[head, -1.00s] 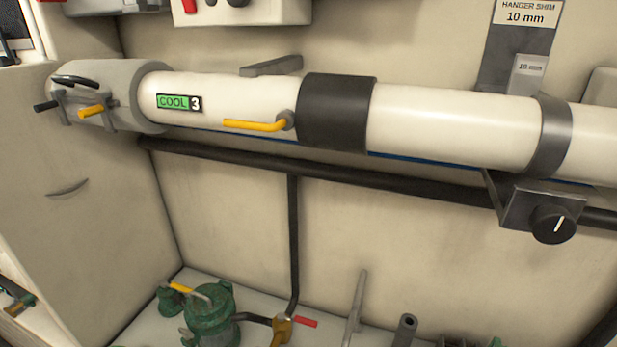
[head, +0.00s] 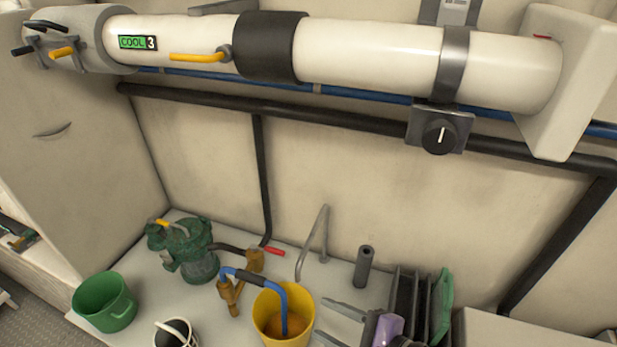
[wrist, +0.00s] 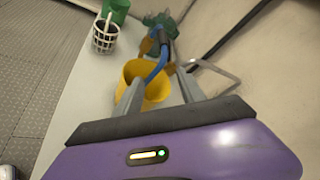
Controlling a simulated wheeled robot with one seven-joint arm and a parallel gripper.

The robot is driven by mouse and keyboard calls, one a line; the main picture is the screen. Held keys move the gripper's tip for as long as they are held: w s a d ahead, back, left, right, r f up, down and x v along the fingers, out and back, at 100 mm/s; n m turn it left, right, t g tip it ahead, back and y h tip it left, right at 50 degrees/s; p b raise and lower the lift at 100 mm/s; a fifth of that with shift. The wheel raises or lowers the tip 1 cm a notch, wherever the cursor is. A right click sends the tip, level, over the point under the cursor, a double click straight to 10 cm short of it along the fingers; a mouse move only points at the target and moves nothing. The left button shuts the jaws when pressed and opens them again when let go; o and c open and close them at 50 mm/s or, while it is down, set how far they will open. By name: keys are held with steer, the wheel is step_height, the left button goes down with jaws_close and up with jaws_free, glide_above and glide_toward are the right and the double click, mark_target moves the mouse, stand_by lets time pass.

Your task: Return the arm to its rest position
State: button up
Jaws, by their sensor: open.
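My gripper (head: 322,318) shows at the bottom of the head view, with two grey fingers apart and a purple body behind them. In the wrist view my gripper (wrist: 158,77) is open, with nothing seen held between its fingers. A yellow bucket (head: 268,325) with brownish contents stands just left of the fingertips in the head view. The bucket (wrist: 131,70) shows beyond the fingers in the wrist view. I cannot tell the exact gap between fingers and bucket. Most of my arm is out of view.
A blue hose (head: 262,279) bends into the bucket. A green pump (head: 198,262), green bucket (head: 106,301) and white basket (head: 176,333) stand left on the bench. A bent grey rod (head: 313,243), black cylinder (head: 364,267) and dark rack (head: 408,292) stand nearby. A white pipe (head: 370,52) crosses above.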

steer(key=w+d+r+n+t+h, duration=0.1)
steer(key=d+r+n+t+h, duration=0.1)
steer(key=d+n+t+h, duration=0.55)
steer(key=s+d+r+n+h, duration=0.1)
steer(key=s+d+n+h, duration=0.2)
steer(key=s+d, duration=0.6)
steer(key=s+r+n+g, duration=0.1)
steer(key=s+n, duration=0.5)
steer(key=s, duration=1.4)
steer(key=shift+s+a+r, duration=0.2)
steer(key=shift+a+r, duration=0.1)
steer(key=shift+r, duration=0.2)
